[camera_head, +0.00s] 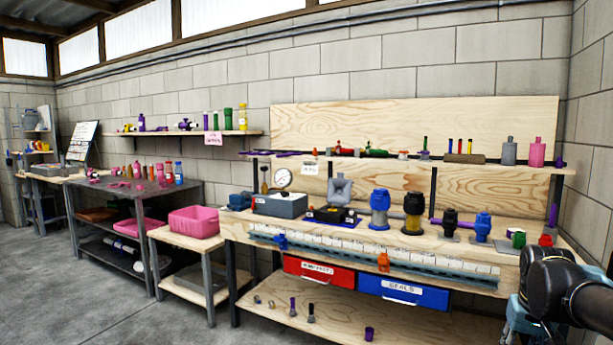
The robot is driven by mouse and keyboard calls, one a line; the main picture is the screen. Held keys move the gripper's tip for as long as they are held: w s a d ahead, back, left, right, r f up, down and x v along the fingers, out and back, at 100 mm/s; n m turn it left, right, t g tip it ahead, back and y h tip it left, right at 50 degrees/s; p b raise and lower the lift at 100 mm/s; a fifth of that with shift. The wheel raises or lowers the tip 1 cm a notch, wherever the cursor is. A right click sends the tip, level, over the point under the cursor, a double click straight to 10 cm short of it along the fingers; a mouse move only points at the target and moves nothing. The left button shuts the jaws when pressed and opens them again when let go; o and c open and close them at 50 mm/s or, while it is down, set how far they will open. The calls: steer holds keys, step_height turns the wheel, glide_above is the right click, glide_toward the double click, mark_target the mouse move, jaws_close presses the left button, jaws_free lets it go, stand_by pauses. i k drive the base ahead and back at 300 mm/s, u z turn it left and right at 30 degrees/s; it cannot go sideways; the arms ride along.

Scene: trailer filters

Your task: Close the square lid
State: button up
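A grey square lid (340,191) stands raised, tilted back, above a low dark unit with blue edges (331,216) on the wooden workbench. It looks open. Its hinge is too small to make out. Part of my dark arm (568,287) shows at the lower right, well to the right of the lid and apart from it. My gripper's fingers are not visible.
A grey box (280,204) with a round gauge (282,178) stands left of the lid. Blue (380,209) and black-yellow (413,213) filter housings stand close on its right. A shelf (400,160) runs behind and above. Red (318,274) and blue (403,290) drawers hang under the bench.

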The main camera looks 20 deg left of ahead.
mark_target(339, 188)
steer(key=u, duration=0.6)
steer(key=i, duration=1.2)
steer(key=u, duration=0.5)
